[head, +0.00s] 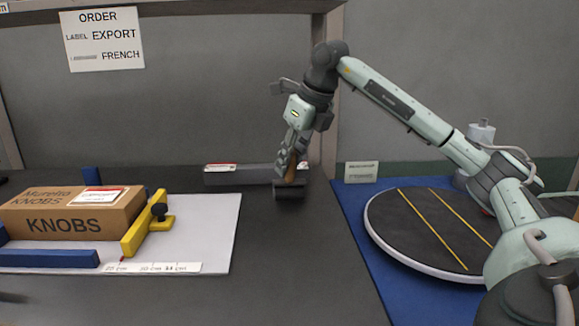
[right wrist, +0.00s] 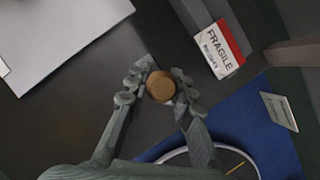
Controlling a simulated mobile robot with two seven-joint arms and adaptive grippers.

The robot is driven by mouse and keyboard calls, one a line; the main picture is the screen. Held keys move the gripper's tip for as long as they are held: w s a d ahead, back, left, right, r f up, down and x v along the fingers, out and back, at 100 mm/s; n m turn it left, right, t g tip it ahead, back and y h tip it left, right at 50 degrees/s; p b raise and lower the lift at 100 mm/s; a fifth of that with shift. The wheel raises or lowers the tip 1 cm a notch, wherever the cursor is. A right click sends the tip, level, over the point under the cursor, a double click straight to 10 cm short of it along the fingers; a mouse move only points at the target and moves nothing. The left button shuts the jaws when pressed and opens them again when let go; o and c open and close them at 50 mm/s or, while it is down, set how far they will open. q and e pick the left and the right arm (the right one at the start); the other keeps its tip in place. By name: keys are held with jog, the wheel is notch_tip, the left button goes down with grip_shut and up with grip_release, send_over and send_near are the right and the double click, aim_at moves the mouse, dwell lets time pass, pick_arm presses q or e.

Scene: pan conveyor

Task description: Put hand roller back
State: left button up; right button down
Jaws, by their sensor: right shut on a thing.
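My right gripper (head: 292,160) points down over the back middle of the dark table and is shut on the hand roller (head: 290,190). The roller is upright, with its brown wooden handle between the fingers and its dark drum below. In the right wrist view the round end of the hand roller's handle (right wrist: 160,86) shows between the gripper's fingertips (right wrist: 160,82). The drum is hidden there. In the head view the drum is at table level; whether it touches the table I cannot tell. My left gripper is not in view.
A long dark grey block (head: 240,176) with a FRAGILE label (right wrist: 220,48) lies close behind and left of the roller. A KNOBS carton (head: 75,212) sits on a white board (head: 215,225) at left. A round turntable (head: 420,225) on a blue mat (head: 352,210) is at right.

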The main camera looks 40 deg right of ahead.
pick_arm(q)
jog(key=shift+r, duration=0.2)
pick_arm(e)
jog(key=shift+f, duration=0.25)
jog(key=c, duration=1.3)
grip_release()
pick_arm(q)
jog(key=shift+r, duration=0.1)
pick_arm(e)
jog(key=shift+r, duration=0.15)
jog(key=shift+s+r, duration=0.1)
jog(key=shift+r, duration=0.25)
pick_arm(q)
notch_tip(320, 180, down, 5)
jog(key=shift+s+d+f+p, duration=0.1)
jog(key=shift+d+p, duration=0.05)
jog(key=shift+p, duration=0.9)
pick_arm(e)
jog(key=v, duration=1.1)
jog(key=shift+r, duration=0.2)
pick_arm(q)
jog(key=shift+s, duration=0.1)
pick_arm(e)
jog(key=shift+s+f, duration=0.1)
jog(key=shift+s, duration=0.05)
